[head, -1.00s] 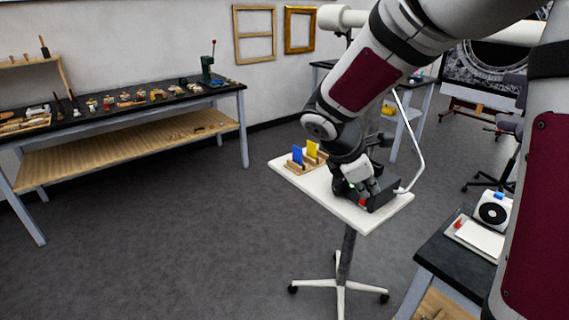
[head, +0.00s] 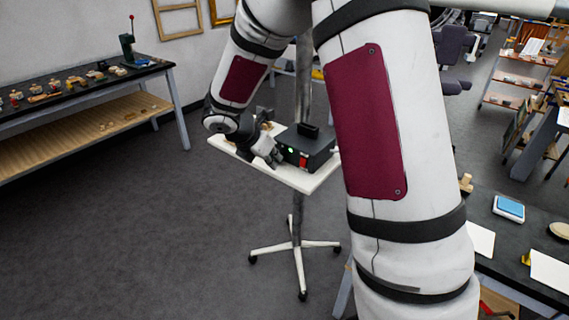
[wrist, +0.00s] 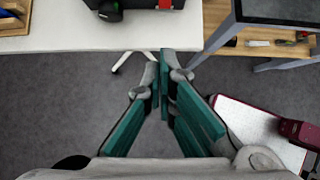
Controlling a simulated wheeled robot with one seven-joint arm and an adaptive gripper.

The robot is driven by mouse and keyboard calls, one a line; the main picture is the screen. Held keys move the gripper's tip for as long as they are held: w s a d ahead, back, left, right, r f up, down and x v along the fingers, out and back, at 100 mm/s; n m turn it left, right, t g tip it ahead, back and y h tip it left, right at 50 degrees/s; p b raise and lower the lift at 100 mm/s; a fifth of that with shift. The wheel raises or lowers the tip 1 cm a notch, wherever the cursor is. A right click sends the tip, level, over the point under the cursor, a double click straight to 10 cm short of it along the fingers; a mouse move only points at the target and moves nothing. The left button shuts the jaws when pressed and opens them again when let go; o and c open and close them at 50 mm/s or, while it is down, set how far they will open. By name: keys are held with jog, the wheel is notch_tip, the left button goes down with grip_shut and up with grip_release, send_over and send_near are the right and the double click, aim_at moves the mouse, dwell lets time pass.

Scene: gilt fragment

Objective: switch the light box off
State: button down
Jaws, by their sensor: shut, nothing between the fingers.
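The light box (head: 308,150) is a black box on a small white stand top (head: 298,181). Its front face shows a small lit green light (head: 291,149) and a red switch (head: 303,160). My gripper (head: 273,160) is just left of the box in the head view, shut and empty. In the wrist view my gripper's teal fingers (wrist: 165,68) are together over the floor, short of the stand's edge. There the box's lower front (wrist: 137,4) shows at the top edge with part of the red switch (wrist: 165,4), apart from the fingers.
The stand has a pole and a wheeled star foot (head: 297,250). A dark-topped bench with tools (head: 85,90) is at left. Another dark-topped table with a blue-screened device (head: 509,207) is at right. The grey floor between is clear. My arm hides part of the middle.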

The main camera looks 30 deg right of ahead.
aim_at(301, 166)
jog(key=x, duration=0.4)
jog(key=d+r+x, duration=0.1)
jog(key=x, duration=0.6)
jog(key=shift+w+d+f+p, duration=0.1)
jog(key=shift+w+d+p, duration=0.25)
jog(key=shift+d, duration=0.2)
jog(key=shift+w+d, duration=0.15)
jog(key=shift+d, duration=0.25)
jog(key=shift+f, duration=0.15)
jog(key=shift+w+d+f+h+b, duration=0.15)
jog(key=shift+f+h+b, duration=0.3)
jog(key=shift+b, duration=0.55)
jog(key=shift+d+r, duration=0.15)
jog(key=shift+r, duration=0.1)
jog(key=shift+r+p, duration=0.6)
jog(key=shift+r, duration=0.3)
